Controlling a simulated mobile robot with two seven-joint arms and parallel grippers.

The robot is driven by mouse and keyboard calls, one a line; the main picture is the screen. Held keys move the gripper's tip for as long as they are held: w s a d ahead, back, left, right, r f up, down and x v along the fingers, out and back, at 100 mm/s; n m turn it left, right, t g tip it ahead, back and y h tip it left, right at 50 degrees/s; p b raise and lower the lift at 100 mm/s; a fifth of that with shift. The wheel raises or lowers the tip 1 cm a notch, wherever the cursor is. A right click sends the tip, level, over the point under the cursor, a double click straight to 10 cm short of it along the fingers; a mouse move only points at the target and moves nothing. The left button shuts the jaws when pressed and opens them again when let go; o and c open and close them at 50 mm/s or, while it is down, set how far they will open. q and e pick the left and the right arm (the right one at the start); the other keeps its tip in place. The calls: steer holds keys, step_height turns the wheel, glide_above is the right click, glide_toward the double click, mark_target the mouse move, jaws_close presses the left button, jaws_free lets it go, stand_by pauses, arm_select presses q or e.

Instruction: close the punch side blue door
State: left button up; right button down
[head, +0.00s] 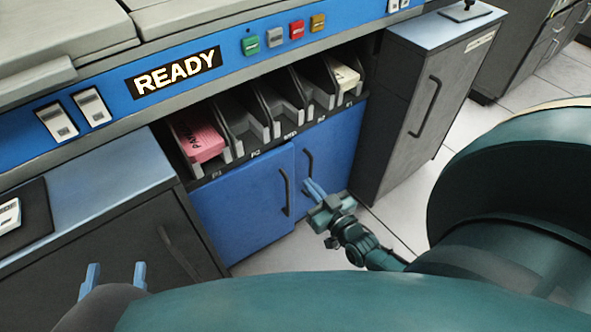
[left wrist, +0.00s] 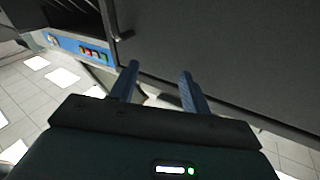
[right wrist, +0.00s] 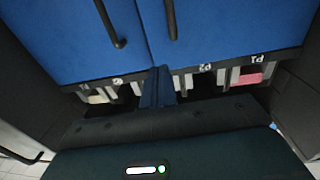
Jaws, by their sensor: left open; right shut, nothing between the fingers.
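The left blue door (head: 240,205) is under the pockets marked P1 and P2 and has a dark handle (head: 284,190). It looks nearly in line with the right blue door (head: 338,145); I cannot tell whether it is fully flush. Both doors also show in the right wrist view, the P-side one (right wrist: 235,30) at right and the other (right wrist: 60,40) at left. My right gripper (head: 312,189) is shut and empty, in front of the right door near its handle; its fingers (right wrist: 158,85) point toward the doors. My left gripper (head: 115,278) is open and empty, in front of a dark cabinet.
A pink card deck (head: 196,138) sits in the P1 pocket and a pale deck (head: 345,74) in the far-right pocket. A grey cabinet (head: 405,105) stands right of the doors. The dark cabinet (head: 110,250) stands at left. Floor (head: 300,250) before the doors is clear.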

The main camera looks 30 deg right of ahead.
mark_target(290, 159)
steer(key=w+b, duration=0.1)
steer(key=w, duration=0.5)
steer(key=shift+w+b, duration=0.2)
steer(key=shift+b, duration=0.2)
arm_select(q)
steer(key=shift+d+t+h, duration=0.3)
steer(key=shift+h, duration=0.2)
arm_select(e)
steer(key=shift+w, duration=0.6)
arm_select(q)
steer(key=shift+f, duration=0.1)
arm_select(e)
steer(key=shift+w, duration=0.1)
steer(key=shift+w+f+n+y+b, duration=0.1)
steer(key=shift+w+n+y+b, duration=0.4)
steer(key=shift+w+b, duration=0.4)
steer(key=shift+w+d+y, duration=0.1)
steer(key=shift+w+y, duration=0.2)
arm_select(q)
steer(key=shift+s+d+r+h, duration=0.1)
steer(key=shift+d+r+h, duration=0.2)
arm_select(e)
steer(key=shift+w+d+r, duration=0.15)
steer(key=shift+r, duration=0.15)
